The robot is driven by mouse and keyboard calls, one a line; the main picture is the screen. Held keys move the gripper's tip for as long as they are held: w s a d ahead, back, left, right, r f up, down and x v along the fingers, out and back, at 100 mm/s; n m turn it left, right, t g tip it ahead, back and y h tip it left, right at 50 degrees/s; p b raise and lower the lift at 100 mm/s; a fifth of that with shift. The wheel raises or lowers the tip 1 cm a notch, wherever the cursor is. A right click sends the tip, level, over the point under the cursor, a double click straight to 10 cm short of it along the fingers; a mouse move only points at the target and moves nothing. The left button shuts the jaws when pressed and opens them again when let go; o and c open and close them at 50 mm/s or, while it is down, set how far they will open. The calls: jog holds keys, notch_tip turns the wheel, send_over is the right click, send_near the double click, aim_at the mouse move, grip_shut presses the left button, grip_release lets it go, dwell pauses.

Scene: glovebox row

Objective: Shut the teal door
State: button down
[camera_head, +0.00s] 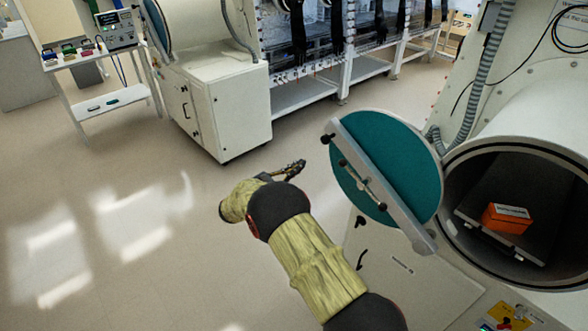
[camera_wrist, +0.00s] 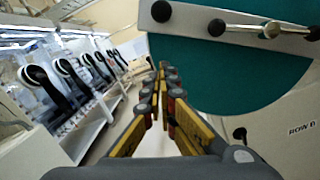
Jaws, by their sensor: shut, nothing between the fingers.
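The teal door (camera_head: 378,160) is a round disc with a pale bar and dark knobs across its face. It stands swung open to the left of the round chamber opening (camera_head: 520,215) in the head view. In the wrist view the teal door (camera_wrist: 235,75) fills the upper right. My gripper (camera_head: 300,165) is shut and empty, to the left of the door's left edge. In the wrist view my gripper (camera_wrist: 162,68) points forward beside the door's left edge; I cannot tell whether it touches.
An orange box (camera_head: 507,218) lies on a tray inside the chamber. A white cabinet (camera_head: 228,110) and a cart (camera_head: 100,80) with small items stand at the back left. Grey hoses (camera_head: 478,75) run above the chamber. The floor on the left is clear.

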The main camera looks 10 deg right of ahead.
jog(key=w+d+r+b, duration=0.1)
jog(key=w+d+r, duration=0.1)
jog(key=d+r, duration=0.2)
jog(key=shift+d+r, duration=0.2)
jog(key=shift+d, duration=0.7)
jog(key=shift+r, duration=0.1)
